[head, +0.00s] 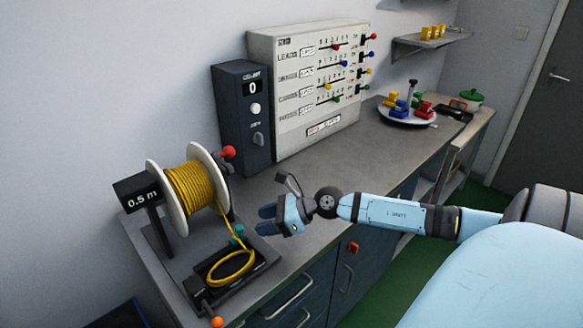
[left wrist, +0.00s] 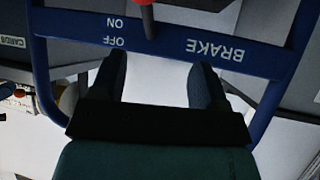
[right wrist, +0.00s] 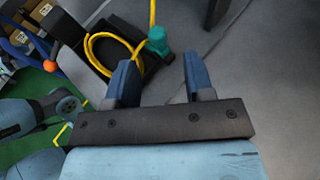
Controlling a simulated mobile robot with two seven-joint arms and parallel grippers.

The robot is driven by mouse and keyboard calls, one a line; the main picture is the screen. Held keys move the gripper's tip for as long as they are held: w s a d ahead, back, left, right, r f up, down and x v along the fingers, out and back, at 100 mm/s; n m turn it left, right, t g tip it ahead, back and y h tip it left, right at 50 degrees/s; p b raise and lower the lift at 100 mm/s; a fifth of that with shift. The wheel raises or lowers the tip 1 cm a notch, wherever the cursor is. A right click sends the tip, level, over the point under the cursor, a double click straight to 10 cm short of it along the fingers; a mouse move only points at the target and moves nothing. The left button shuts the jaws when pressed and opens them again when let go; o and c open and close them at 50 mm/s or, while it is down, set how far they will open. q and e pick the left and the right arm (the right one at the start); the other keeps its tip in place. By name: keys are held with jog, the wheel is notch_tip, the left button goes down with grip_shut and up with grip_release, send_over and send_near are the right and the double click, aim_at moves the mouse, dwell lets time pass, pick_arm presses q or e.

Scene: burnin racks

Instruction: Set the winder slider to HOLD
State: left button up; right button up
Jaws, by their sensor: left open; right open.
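The winder is a spool of yellow cable (head: 188,188) on a stand with a "0.5 m" display (head: 143,200). A red ball knob (head: 228,152) shows at its right. No slider labelled HOLD can be read. An orange knob (head: 217,322) stands at the front edge of the winder's base; it also shows in the right wrist view (right wrist: 50,66). My right gripper (head: 266,218) is open and empty, right of the spool and above the bench. My left gripper (left wrist: 160,80) is open and empty, facing a blue frame (left wrist: 265,65) lettered BRAKE, ON and OFF, with a red-topped lever (left wrist: 148,18).
A teal clamp (head: 237,232) and a yellow cable loop (head: 230,268) lie close to my right gripper. A dark box showing "0" (head: 236,125) and a white slider panel (head: 290,110) stand behind. A plate of coloured pieces (head: 381,112) is farther right. Bare bench lies between.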

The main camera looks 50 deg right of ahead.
jog(key=v, duration=0.8)
jog(key=shift+b, duration=0.4)
